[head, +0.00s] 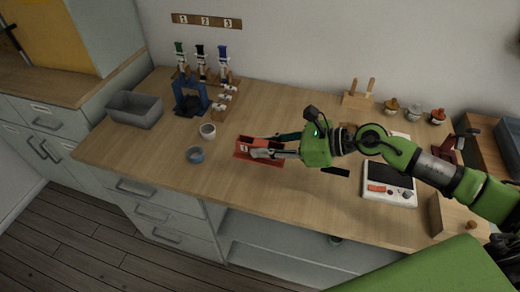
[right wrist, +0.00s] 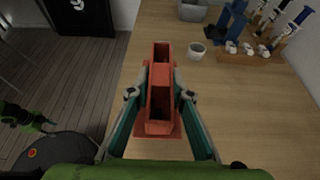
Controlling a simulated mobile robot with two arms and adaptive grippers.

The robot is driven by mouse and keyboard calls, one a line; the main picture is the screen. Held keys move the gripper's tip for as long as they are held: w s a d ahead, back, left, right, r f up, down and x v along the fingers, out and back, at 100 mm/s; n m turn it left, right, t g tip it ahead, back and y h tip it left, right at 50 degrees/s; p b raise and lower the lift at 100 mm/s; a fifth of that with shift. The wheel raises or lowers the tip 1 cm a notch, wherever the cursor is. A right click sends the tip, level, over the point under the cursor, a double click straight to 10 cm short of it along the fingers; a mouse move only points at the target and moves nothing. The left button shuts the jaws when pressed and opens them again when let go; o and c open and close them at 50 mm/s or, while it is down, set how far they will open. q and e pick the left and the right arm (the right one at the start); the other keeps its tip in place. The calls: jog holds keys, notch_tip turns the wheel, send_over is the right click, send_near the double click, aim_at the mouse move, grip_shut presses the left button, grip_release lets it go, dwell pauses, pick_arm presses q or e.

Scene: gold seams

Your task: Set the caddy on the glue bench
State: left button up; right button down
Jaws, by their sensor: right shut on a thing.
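The caddy (head: 246,149) is a small red-orange box with a pale label, over the middle of the wooden bench (head: 282,195). My right gripper (head: 264,146) reaches in from the right and is shut on it. In the right wrist view the caddy (right wrist: 160,128) is open-topped and upright, with the fingers of the right gripper (right wrist: 160,92) pressed on its two long sides. A wider red base shows below it. I cannot tell whether it touches the wood.
A white cup (head: 208,131) and a blue-grey cup (head: 195,155) stand left of the caddy. A grey bin (head: 135,110) and a blue stand (head: 190,98) are farther left. A white scale-like device (head: 389,184) stands to the right. The bench front near the caddy is clear.

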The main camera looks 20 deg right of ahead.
jog(key=w+f, duration=0.2)
jog(key=w+d+f, duration=0.1)
jog(key=w+f, duration=0.1)
jog(key=w, duration=0.1)
jog(key=w+f, duration=0.2)
jog(key=f, duration=0.1)
jog(key=shift+w+d, duration=0.15)
jog(key=shift+f+p, duration=0.35)
jog(key=shift+f, duration=1.2)
jog(key=shift+f, duration=0.15)
jog(key=c, duration=2.2)
grip_release()
jog(key=shift+b, duration=0.3)
jog(key=shift+c, duration=0.2)
jog(key=o, duration=0.4)
